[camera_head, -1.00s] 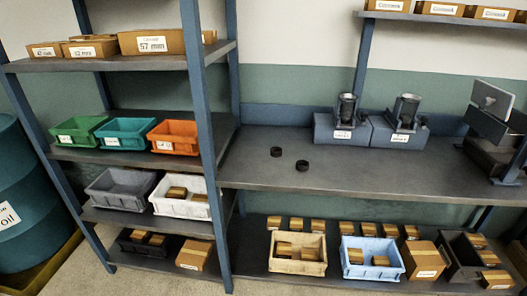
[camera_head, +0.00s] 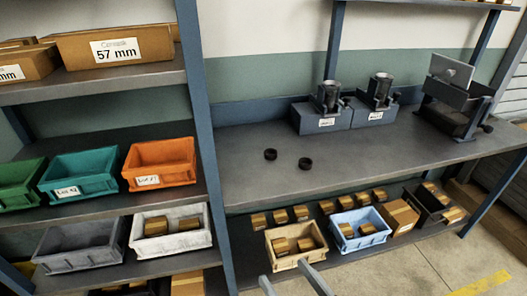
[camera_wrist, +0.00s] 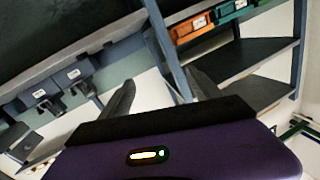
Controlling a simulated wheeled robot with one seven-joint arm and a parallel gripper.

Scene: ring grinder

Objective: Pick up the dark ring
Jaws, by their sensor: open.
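Two small dark rings lie apart on the grey workbench top (camera_head: 390,160) in the head view. One ring (camera_head: 270,154) is on the left; the other ring (camera_head: 305,163) is slightly right of it and nearer. My gripper (camera_head: 283,270) shows at the bottom edge of the head view as two pale fingers spread apart. They are empty and in front of the bench, nearer to me than the rings. The wrist view shows the open fingers (camera_wrist: 158,78) and a tilted view of shelving and bench; I cannot make out the rings there.
Two grinder-like devices (camera_head: 327,113) (camera_head: 370,108) stand on the bench's back, with a larger machine (camera_head: 455,97) at right. Bins, including an orange one (camera_head: 160,163), fill the left shelf. A cream bin (camera_head: 295,244) and blue bin (camera_head: 358,230) sit below the bench. Bench space around the rings is clear.

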